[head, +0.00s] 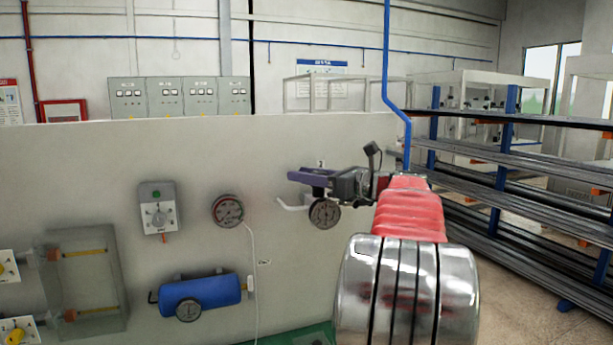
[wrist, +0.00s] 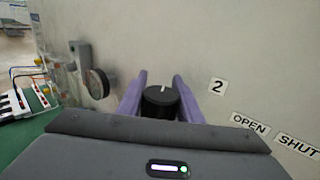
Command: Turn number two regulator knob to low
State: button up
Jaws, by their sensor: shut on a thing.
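The number two regulator knob (wrist: 162,103) is black and round with a white mark that points up in the wrist view. It sits between the two purple fingers of my gripper (wrist: 160,84), which is shut on it. A "2" label (wrist: 218,87) is on the panel just right of the knob. In the head view my gripper (head: 306,178) reaches the panel from the right, and the knob is hidden there behind the fingers. A round dial gauge (head: 324,213) hangs just below the gripper; a gauge also shows left of the fingers in the wrist view (wrist: 95,83).
The pale panel (head: 100,165) carries another gauge (head: 228,210), a grey dial box (head: 159,208) and a blue cylinder (head: 200,293) to the left. OPEN (wrist: 250,124) and SHUT (wrist: 298,145) labels are at lower right in the wrist view. A pipe rack (head: 510,180) stands right.

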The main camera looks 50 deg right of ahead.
jog(key=shift+s+a+n+g+y, duration=0.1)
jog(key=shift+a+n+g+y, duration=0.2)
jog(key=shift+n+g+y, duration=0.7)
jog(key=shift+s+a+n+g+y, duration=0.15)
jog(key=shift+a+n+g+y, duration=0.2)
jog(key=shift+n+y, duration=1.35)
jog(key=shift+s+a+n+g+y, duration=0.1)
jog(key=shift+a+n+g+y, duration=0.4)
jog(key=shift+y, duration=1.6)
jog(key=shift+d+g, duration=0.15)
jog(key=shift+g, duration=0.1)
jog(key=o, duration=1)
jog(key=shift+o, duration=0.2)
jog(key=shift+s, duration=0.1)
